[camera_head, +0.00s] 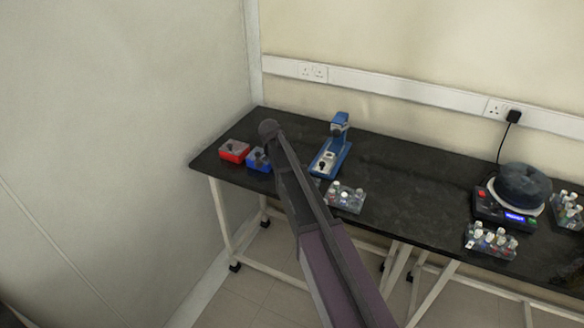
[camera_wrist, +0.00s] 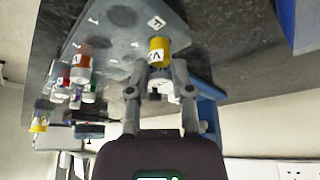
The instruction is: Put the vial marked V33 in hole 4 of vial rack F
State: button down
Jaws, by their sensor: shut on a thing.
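My gripper (camera_wrist: 158,88) is shut on a vial (camera_wrist: 159,46) with a yellow part and a white label. The label starts with a V; the rest is not clearly readable. The vial is at a grey rack (camera_wrist: 122,17) that carries an F mark in the wrist view. I cannot tell whether the vial is above a hole or in one. Several vials with red or white caps (camera_wrist: 81,70) stand at the rack's left side. In the head view a grey rack with vials (camera_head: 346,198) shows beside my arm, which hides the gripper and held vial.
A red box (camera_head: 235,151), a blue box (camera_head: 258,158) and a blue device (camera_head: 331,158) stand on the dark bench (camera_head: 415,190). A round-topped machine (camera_head: 521,187) and two more vial racks (camera_head: 490,241) are at the right. The bench middle is clear.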

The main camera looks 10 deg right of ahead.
jog(key=shift+f+b, duration=0.65)
dwell(0.5)
jog(key=shift+c, duration=2.2)
grip_release()
jog(key=o, duration=0.3)
jog(key=shift+r, duration=0.15)
jog(key=shift+r+p, duration=2.9)
jog(key=shift+p, duration=0.15)
